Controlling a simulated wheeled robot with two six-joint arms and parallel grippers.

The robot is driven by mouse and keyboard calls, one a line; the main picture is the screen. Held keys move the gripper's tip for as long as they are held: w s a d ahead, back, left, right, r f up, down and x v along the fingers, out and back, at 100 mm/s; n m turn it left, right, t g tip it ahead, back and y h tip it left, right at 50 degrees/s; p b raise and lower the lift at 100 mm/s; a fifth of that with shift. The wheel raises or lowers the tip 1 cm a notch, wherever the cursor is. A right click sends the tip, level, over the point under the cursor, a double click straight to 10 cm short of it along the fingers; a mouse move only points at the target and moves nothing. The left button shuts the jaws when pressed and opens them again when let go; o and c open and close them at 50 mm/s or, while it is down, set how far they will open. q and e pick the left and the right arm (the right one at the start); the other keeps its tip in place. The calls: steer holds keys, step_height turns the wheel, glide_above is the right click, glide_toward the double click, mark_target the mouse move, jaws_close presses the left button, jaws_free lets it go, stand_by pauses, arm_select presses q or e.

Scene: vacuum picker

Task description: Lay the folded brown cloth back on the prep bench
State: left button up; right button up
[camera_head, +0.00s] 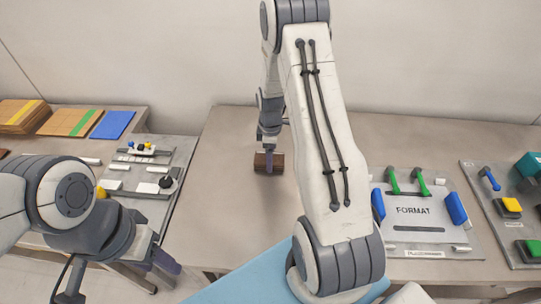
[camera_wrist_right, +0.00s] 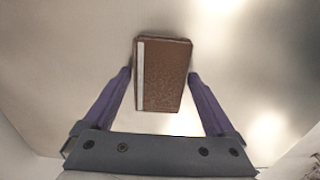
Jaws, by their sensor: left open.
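The folded brown cloth (camera_head: 276,163) is at the left-middle of the prep bench (camera_head: 220,205), under the fingers of my right gripper (camera_head: 268,146) in the head view. In the right wrist view the brown cloth (camera_wrist_right: 165,75), with a pale stripe along its left edge, shows between the two purple fingertips of my right gripper (camera_wrist_right: 160,72). The fingertips are close to its sides; I cannot tell whether they press on it, or whether it rests on the bench. My left gripper (camera_head: 163,264) is open and away from the cloth, low at the left.
A grey tray (camera_head: 430,248) with a white FORMAT panel (camera_head: 415,211) and green and blue parts stands on the right. Another tray (camera_head: 494,229) is at the far right. A left-hand table holds boards and a blue sheet (camera_head: 113,125). The bench around the cloth is clear.

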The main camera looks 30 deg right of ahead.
steer(key=shift+r, duration=0.1)
step_height(320, 180, up, 12)
steer(key=b, duration=0.1)
steer(key=s+a+r, duration=0.1)
steer(key=a+r, duration=0.2)
steer(key=a, duration=0.4)
steer(key=s+a+r+m, duration=0.1)
steer(key=s+a+r, duration=0.15)
steer(key=a, duration=0.25)
steer(key=s+a+r, duration=0.1)
steer(key=s+a, duration=0.2)
steer(key=a, duration=0.3)
steer(key=s+a+m, duration=0.1)
steer(key=s+a, duration=0.3)
steer(key=s, duration=0.5)
steer(key=s+a+r+m+y, duration=0.1)
steer(key=s+a, duration=0.4)
steer(key=s, duration=0.4)
steer(key=shift+a+r, duration=0.15)
steer(key=shift+a, duration=0.1)
steer(key=shift+a, duration=0.1)
